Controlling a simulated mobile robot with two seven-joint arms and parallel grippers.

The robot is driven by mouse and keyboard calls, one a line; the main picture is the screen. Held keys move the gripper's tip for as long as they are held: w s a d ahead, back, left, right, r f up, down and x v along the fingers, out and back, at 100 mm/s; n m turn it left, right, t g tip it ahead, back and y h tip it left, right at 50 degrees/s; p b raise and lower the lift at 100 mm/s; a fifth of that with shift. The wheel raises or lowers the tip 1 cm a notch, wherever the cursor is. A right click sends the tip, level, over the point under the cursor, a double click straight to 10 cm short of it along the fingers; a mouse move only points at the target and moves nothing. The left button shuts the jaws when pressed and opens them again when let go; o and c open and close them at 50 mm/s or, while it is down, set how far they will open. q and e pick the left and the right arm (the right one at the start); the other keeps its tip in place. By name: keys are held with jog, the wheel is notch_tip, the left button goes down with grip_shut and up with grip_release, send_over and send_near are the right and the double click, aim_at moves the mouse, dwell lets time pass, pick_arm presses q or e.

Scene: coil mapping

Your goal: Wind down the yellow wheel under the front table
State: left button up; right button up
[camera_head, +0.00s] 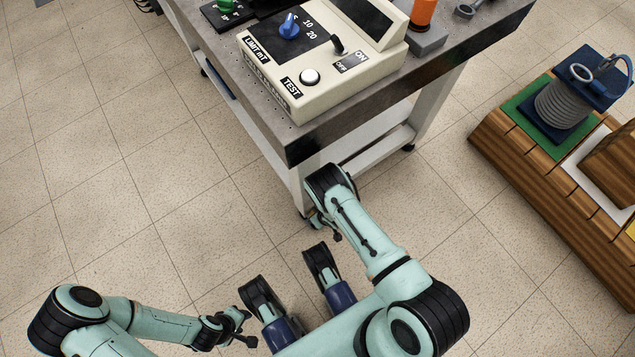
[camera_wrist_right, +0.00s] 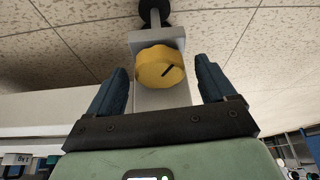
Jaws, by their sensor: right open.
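My right gripper (camera_wrist_right: 161,76) is open, with one blue finger on each side of the wheel. Whether the fingers touch it I cannot tell. In the head view, my right gripper (camera_head: 318,222) is low beside the leg at the front table's near corner. The wheel is hidden there. The front table (camera_head: 300,150) has a grey top. My left gripper (camera_head: 238,328) is low over the floor at bottom left, away from the table; its opening is unclear.
A cream control box (camera_head: 310,77) with a blue knob, switch and TEST button stands on the table, near an orange object (camera_head: 423,12). A wooden bench (camera_head: 540,195) with a coil (camera_head: 562,104) stands at right. The tiled floor on the left is clear.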

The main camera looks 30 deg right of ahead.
jog(key=c, duration=1.1)
jog(key=shift+o, duration=0.2)
jog(key=shift+a+m+h, duration=0.1)
jog(key=shift+m+h, duration=0.4)
jog(key=shift+m, duration=0.8)
jog(key=shift+m+h, duration=0.4)
jog(key=shift+m, duration=0.7)
jog(key=o, duration=1.1)
jog(key=shift+c, duration=0.2)
